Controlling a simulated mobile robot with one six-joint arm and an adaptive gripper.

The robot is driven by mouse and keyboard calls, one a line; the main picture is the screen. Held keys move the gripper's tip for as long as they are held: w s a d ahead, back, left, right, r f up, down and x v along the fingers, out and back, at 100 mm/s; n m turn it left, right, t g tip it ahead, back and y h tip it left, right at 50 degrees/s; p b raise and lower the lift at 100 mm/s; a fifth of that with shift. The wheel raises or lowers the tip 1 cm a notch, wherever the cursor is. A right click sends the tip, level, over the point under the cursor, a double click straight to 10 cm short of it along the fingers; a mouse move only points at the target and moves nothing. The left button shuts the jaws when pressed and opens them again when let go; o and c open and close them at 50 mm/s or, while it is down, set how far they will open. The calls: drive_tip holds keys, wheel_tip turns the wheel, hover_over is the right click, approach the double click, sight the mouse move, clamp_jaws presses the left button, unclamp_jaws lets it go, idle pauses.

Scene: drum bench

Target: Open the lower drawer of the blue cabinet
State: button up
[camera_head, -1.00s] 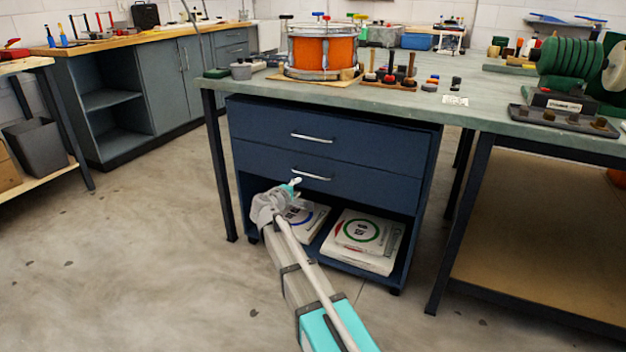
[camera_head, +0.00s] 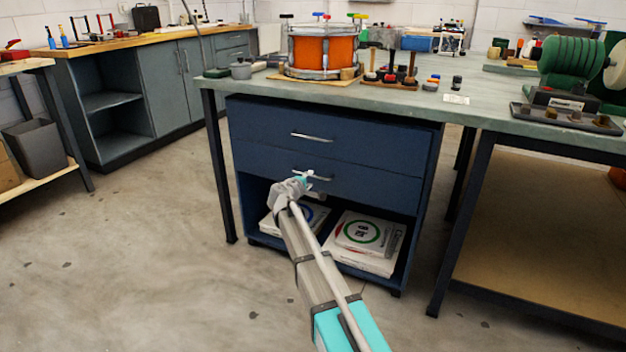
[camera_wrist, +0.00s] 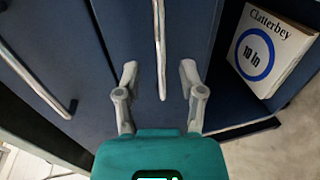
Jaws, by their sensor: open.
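The blue cabinet (camera_head: 431,170) stands under the bench with two drawers above an open shelf. The lower drawer (camera_head: 380,187) looks closed, and its bar handle (camera_head: 322,178) is partly hidden behind my gripper (camera_head: 306,178). In the wrist view my gripper (camera_wrist: 160,80) is open, with one finger on each side of the lower handle (camera_wrist: 161,50). The handle runs lengthwise between the fingers, with visible gaps on both sides. I cannot tell how deep the fingertips reach. The upper drawer (camera_head: 260,124) and its handle (camera_head: 311,137) also show.
Flat white boxes (camera_head: 365,240) lie on the cabinet's open shelf, below the lower drawer. The bench top (camera_head: 470,112) overhangs the cabinet and carries an orange drum (camera_head: 312,52). A bench leg (camera_head: 221,170) stands left of the cabinet. The floor (camera_head: 130,260) in front is clear.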

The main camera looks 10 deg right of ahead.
sight(314, 176)
drive_tip(key=shift+b+x, duration=0.4)
drive_tip(key=shift+x, duration=2.2)
drive_tip(key=shift+c, duration=0.2)
clamp_jaws()
drive_tip(key=shift+a, duration=0.2)
drive_tip(key=shift+s+d, duration=0.1)
drive_tip(key=shift+s, duration=0.1)
